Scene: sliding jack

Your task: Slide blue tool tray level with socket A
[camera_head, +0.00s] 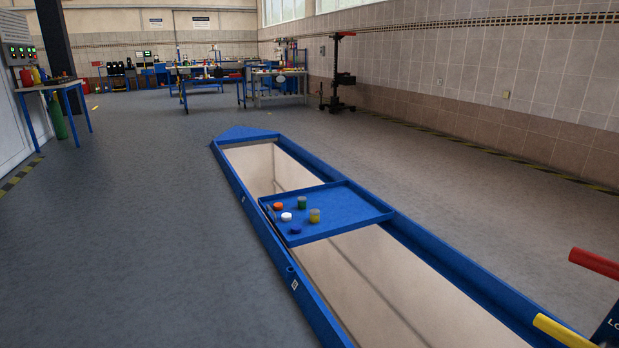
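The blue tool tray (345,206) spans the long blue-framed pit around its middle, resting across both side rails. Several small coloured pots stand on its left part: orange, white, green, yellow and blue. The left rail (262,235) carries a small round socket (290,268) with a white label (294,285) beside it, nearer to me than the tray. The label's letter is too small to read for sure, so I cannot tell whether this is socket A. Neither of my grippers is in view.
A red handle (597,263) and a yellow handle (563,331) stick in at the lower right, by a dark blue part with cut-off lettering. The pit opening (385,285) is clear on the near side of the tray. Grey floor (130,240) to the left is free.

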